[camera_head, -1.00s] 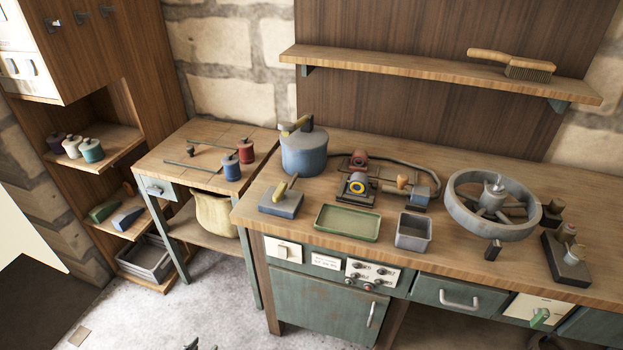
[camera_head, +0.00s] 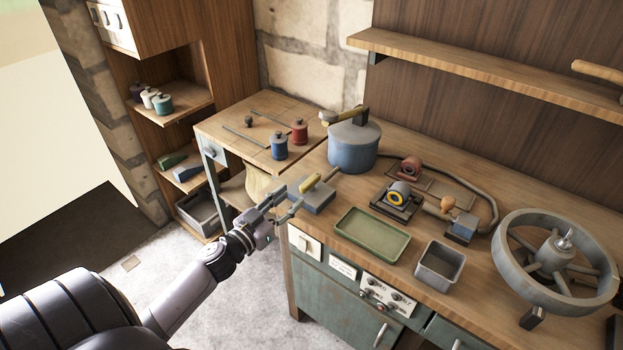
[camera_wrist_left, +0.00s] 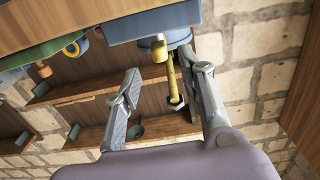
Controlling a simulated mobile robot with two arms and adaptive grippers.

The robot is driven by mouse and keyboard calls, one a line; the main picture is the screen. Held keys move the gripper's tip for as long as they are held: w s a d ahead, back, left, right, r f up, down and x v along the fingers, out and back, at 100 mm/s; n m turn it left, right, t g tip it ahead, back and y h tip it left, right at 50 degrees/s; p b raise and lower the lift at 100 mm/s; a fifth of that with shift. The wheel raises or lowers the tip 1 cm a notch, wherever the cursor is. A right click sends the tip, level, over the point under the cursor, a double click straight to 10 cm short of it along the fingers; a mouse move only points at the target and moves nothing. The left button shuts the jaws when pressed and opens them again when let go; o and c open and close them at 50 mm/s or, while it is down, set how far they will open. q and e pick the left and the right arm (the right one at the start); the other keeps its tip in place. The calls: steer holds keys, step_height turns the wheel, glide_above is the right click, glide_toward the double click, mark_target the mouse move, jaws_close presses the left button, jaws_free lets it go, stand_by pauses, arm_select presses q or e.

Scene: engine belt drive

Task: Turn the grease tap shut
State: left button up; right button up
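Whether a finger touches the block cannot be told. My right gripper is out of view.
A lidded blue pot (camera_head: 353,150) with a yellow-and-dark handle stands behind the block. A green tray (camera_head: 372,236) and a grey bin (camera_head: 440,266) lie to the right. A side table (camera_head: 232,128) with red and blue canisters is at the left.

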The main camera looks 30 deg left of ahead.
mark_target(310, 180)
arm_select(q)
steer(key=w, duration=0.8)
steer(key=shift+w+d+p, duration=0.3)
steer(key=shift+w+d, duration=0.05)
steer(key=shift+w, duration=0.35)
steer(key=shift+c, duration=0.8)
steer(key=c, duration=0.5)
jaws_close()
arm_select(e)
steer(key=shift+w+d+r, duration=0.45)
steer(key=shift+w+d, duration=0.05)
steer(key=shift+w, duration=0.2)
